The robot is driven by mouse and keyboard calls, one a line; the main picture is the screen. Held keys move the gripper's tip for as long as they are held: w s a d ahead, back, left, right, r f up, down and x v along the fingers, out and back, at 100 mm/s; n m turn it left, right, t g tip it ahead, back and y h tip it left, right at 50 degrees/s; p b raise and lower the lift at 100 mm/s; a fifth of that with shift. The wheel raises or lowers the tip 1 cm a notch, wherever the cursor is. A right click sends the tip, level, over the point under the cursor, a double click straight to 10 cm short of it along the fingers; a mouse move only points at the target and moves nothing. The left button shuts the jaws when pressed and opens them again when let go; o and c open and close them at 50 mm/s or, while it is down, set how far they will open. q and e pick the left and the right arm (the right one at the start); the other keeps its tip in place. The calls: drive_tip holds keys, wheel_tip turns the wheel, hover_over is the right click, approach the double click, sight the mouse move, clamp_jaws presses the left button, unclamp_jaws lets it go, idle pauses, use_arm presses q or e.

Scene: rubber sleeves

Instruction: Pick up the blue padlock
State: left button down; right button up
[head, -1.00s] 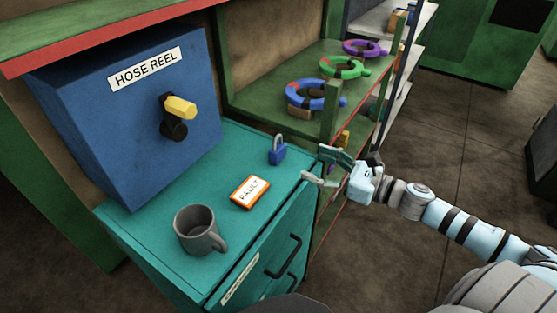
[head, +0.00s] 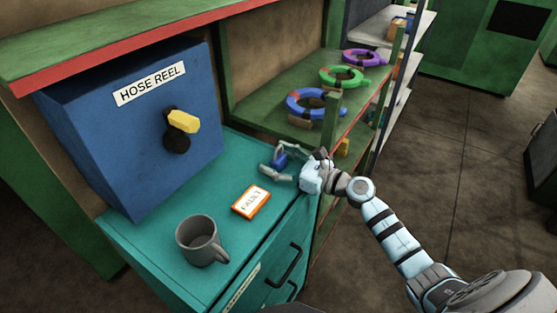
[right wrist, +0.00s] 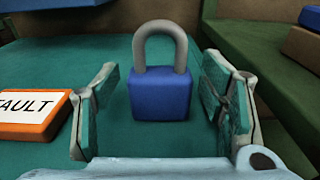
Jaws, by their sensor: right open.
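The blue padlock (head: 280,161) with a grey shackle stands upright on the teal cabinet top, near its right back part. In the right wrist view the padlock (right wrist: 161,92) is centred between the two fingers. My right gripper (head: 278,163) is open around the padlock, one finger on each side. In the right wrist view there is a gap between the padlock and each finger of the right gripper (right wrist: 162,112). The gripper partly hides the padlock in the head view. My left gripper is not in view.
An orange FAULT tag (head: 251,202) lies left of the gripper on the cabinet top (head: 160,215). A grey mug (head: 197,240) stands near the front. The blue hose reel box (head: 110,140) is at the left. A green shelf with coloured rings (head: 315,103) stands behind.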

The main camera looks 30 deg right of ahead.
drive_tip(key=c, duration=1.3)
drive_tip(key=shift+c, duration=0.2)
drive_tip(key=shift+r, duration=0.15)
wheel_tip(320, 180, up, 20)
drive_tip(key=p, duration=0.8)
